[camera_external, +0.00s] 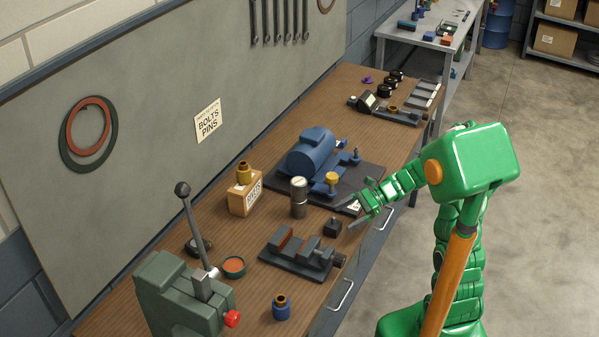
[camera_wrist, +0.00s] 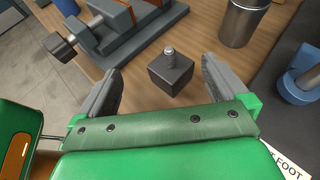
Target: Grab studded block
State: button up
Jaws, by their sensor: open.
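The studded block (camera_external: 332,227) is a small dark cube with a metal stud on top, standing upright on the wooden bench between the vise and the blue motor's base. In the wrist view the studded block (camera_wrist: 171,72) sits just beyond and between my fingertips, with bare wood around it. My gripper (camera_wrist: 160,85) is open and empty, its two grey fingers spread wide on either side of the block's near side. In the external view my gripper (camera_external: 358,216) is just right of the block. No contact between fingers and block is visible.
A grey machine vise (camera_external: 300,252) lies left of the block, near the bench front. A metal cylinder (camera_external: 299,197) stands behind it. The blue motor (camera_external: 318,155) on a dark base plate (camera_external: 365,180) is close on the far side. Bare wood lies directly around the block.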

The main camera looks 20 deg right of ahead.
aim_at(335, 222)
jog(key=shift+w+d+f+m, duration=0.2)
jog(key=shift+w+f+m, duration=0.2)
jog(key=shift+f, duration=0.15)
jog(key=shift+a+f, duration=0.1)
jog(key=shift+a, duration=0.05)
jog(key=shift+w+x, duration=0.15)
jog(key=shift+x, duration=1.7)
jog(key=shift+w+x, duration=0.1)
jog(key=shift+x, duration=1.75)
jog(key=c, duration=1.8)
